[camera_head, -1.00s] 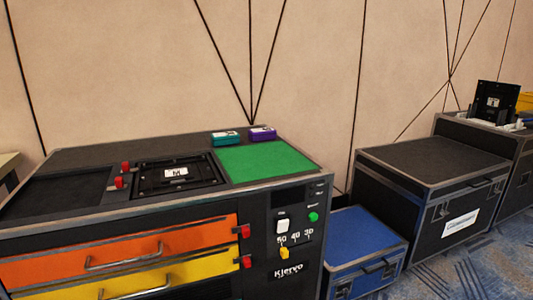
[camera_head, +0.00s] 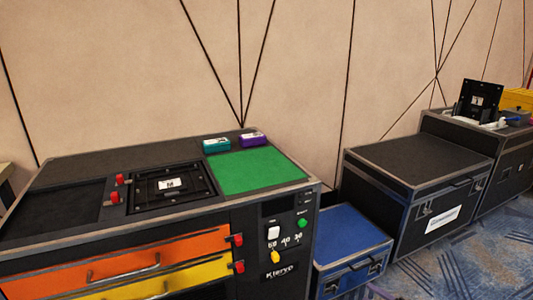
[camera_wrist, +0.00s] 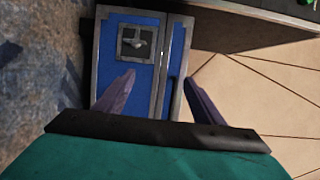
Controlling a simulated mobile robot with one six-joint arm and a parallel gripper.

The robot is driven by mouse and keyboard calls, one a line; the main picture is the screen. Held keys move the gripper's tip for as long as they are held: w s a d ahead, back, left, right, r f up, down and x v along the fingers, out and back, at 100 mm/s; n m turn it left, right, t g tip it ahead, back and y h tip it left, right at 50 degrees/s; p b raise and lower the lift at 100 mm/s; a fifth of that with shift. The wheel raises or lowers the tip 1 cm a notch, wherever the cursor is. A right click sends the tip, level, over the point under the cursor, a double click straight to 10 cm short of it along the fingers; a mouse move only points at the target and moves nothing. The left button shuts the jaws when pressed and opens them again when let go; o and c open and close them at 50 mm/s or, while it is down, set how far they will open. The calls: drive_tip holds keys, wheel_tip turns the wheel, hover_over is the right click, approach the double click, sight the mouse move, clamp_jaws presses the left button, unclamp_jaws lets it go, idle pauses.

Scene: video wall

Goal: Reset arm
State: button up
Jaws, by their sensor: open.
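My gripper (camera_wrist: 158,97) shows in the wrist view with its two purple fingers apart and nothing between them. Beyond the fingers is the blue case (camera_wrist: 140,68) with metal edges and a latch, at some distance. The arm does not show clearly in the head view. There the same blue case (camera_head: 348,236) stands on the floor, right of the workbench (camera_head: 290,255).
The workbench holds a green mat (camera_head: 255,170), a teal box (camera_head: 216,145), a purple box (camera_head: 252,139) and a black panel (camera_head: 170,200). Orange (camera_head: 110,262) and yellow (camera_head: 190,277) drawer fronts look shut. Black cases (camera_head: 430,165) stand right. Carpet (camera_head: 450,262) is clear at front right.

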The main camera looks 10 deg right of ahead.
drive_tip(key=a+r+n+g+y+p, duration=0.1)
drive_tip(key=a+r+n+g+p, duration=0.2)
drive_tip(key=a, duration=0.8)
drive_tip(key=a+r+n+g+y+p, duration=0.1)
drive_tip(key=a+g+y+p, duration=0.2)
drive_tip(key=a, duration=0.7)
drive_tip(key=a+r+n+g+p, duration=0.1)
drive_tip(key=a+r+g+p, duration=0.3)
drive_tip(key=a, duration=0.7)
drive_tip(key=s+a+n+g+p, duration=0.3)
drive_tip(key=s+a+p, duration=0.3)
drive_tip(key=a, duration=0.5)
drive_tip(key=s+a+r+n+g+h+p, duration=0.2)
drive_tip(key=s+a+r+g+h+p, duration=0.15)
drive_tip(key=s, duration=0.65)
drive_tip(key=s+a+r+n+g+h+p, duration=0.1)
drive_tip(key=s+a+r+g+h+p, duration=0.25)
drive_tip(key=s, duration=0.65)
drive_tip(key=s+d+h+p, duration=0.2)
drive_tip(key=s+d+h, duration=0.4)
drive_tip(key=s+d, duration=0.2)
drive_tip(key=d, duration=0.2)
drive_tip(key=shift+s+d+f+n, duration=0.15)
drive_tip(key=shift+d+n, duration=0.2)
drive_tip(key=shift+n, duration=0.05)
